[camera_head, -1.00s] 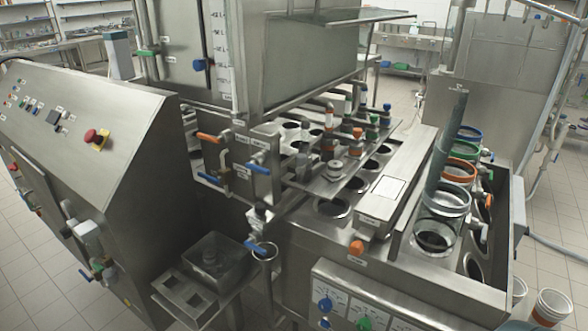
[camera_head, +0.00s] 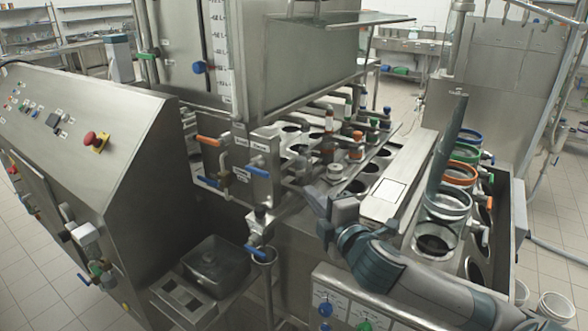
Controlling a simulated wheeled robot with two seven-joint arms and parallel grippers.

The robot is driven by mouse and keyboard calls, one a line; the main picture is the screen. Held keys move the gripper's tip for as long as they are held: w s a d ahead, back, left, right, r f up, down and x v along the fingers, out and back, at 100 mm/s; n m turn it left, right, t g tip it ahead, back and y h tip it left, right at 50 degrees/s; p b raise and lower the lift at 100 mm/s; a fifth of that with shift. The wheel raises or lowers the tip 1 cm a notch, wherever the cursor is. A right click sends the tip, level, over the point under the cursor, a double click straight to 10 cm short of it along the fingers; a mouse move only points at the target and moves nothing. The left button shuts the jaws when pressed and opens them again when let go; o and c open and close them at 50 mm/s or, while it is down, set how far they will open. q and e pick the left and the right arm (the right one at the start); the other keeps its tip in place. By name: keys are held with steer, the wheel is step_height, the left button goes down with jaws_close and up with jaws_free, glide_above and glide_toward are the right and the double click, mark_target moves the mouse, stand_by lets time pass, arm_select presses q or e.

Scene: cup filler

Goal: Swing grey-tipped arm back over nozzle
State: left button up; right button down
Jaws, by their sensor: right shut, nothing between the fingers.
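A grey round tip (camera_head: 336,172) sits at the near left end of the row of swing arms on the filler deck, and the arm behind it is hard to make out. Several other tips stand further back, including an orange-banded one (camera_head: 356,146). My right gripper (camera_head: 314,199) comes in from the lower right over the deck's front edge. It is shut and empty, just in front of and below the grey tip. I cannot tell whether they touch. The nozzle belonging to the grey-tipped arm cannot be told apart. My left gripper is out of view.
Blue-handled valves (camera_head: 258,171) and an orange-handled valve (camera_head: 208,141) stick out left of my right gripper. Stacked ringed cylinders (camera_head: 447,203) stand at the right, behind my right forearm. The large tank (camera_head: 310,55) overhangs the back of the deck.

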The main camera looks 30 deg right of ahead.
mark_target(302, 160)
steer(key=shift+w+d+r+n+t, duration=0.15)
steer(key=shift+r+n+t, duration=0.15)
steer(key=shift+r, duration=0.65)
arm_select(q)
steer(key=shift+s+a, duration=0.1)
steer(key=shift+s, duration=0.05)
arm_select(e)
steer(key=shift+w, duration=0.15)
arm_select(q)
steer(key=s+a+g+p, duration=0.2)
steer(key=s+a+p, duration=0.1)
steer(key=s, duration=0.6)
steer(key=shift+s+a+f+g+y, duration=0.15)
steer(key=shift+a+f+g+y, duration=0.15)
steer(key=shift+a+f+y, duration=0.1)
arm_select(e)
steer(key=w+d, duration=0.1)
steer(key=w, duration=0.8)
steer(key=shift+w+d, duration=0.25)
steer(key=shift+w, duration=0.05)
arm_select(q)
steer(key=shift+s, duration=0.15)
arm_select(e)
steer(key=shift+s+d, duration=0.2)
